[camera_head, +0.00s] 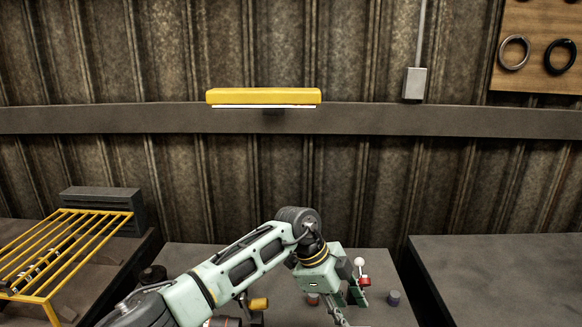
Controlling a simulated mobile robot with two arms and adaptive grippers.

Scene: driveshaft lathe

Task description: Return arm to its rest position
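My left arm comes in from the lower left and reaches to the lower middle of the head view. Its wrist bends down at the dark joint, and my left gripper (345,303) hangs at the lower middle, over the grey surface. Its fingers are small, partly cut off by the bottom edge and mixed with parts behind them, so I cannot tell whether they are open or shut. I see no clear object held in it. My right arm and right gripper are not in view.
A yellow rack (62,252) stands at left, before a dark grey box (104,205). The right grey worktop (505,275) looks clear. A yellow lamp (263,96) is on the wall.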

